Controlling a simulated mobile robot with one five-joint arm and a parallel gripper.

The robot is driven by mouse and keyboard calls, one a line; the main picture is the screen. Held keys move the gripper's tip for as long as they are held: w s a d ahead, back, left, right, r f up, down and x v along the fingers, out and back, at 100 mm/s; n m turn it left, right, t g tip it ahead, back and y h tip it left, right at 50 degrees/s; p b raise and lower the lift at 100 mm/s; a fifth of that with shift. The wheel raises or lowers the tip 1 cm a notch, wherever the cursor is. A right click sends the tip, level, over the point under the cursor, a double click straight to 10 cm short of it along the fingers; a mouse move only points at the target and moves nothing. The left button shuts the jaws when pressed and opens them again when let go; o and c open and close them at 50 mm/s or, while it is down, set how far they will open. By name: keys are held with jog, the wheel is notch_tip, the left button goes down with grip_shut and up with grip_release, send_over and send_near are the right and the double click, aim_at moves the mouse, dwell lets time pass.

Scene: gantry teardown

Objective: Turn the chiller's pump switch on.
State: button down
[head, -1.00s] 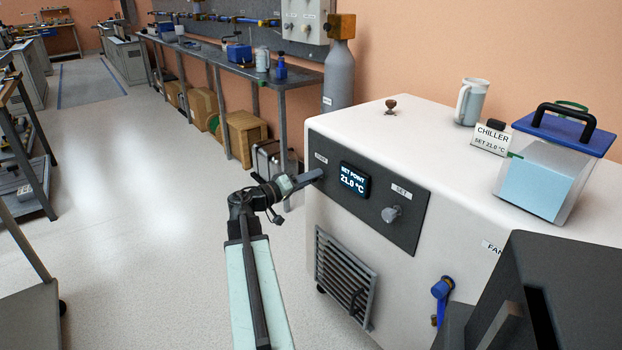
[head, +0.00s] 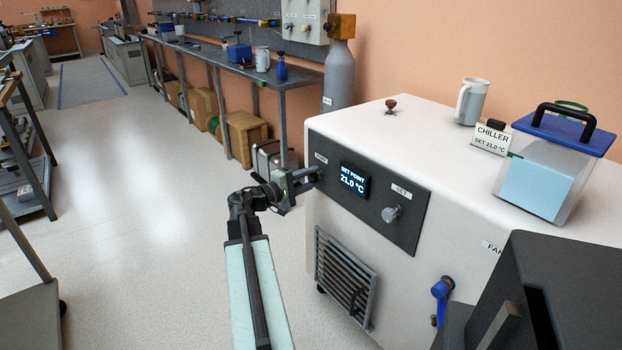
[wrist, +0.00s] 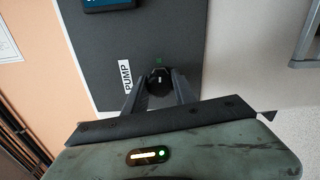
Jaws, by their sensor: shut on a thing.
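The chiller (head: 440,190) is a white cabinet with a dark front panel (head: 382,215). Its display (head: 354,182) reads SET POINT 21.0 °C. My gripper (head: 312,176) is at the panel's left end, under the PUMP label. In the wrist view, the pump switch (wrist: 159,83) is a black knob with a pale mark, beside the PUMP label (wrist: 127,77). A small green light (wrist: 159,61) sits just above the knob there. My gripper (wrist: 160,88) has its two fingers on either side of the knob, shut on it. The fingers hide the switch in the head view.
A second knob (head: 391,214) labelled SET is on the panel's right. A blue valve handle (head: 441,289) is low on the chiller's front. A mug (head: 471,101) and a blue-lidded box (head: 546,180) stand on top.

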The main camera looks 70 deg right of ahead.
jog(key=shift+n, duration=0.5)
jog(key=c, duration=1)
grip_release()
jog(key=v, duration=0.8)
jog(key=shift+f, duration=0.1)
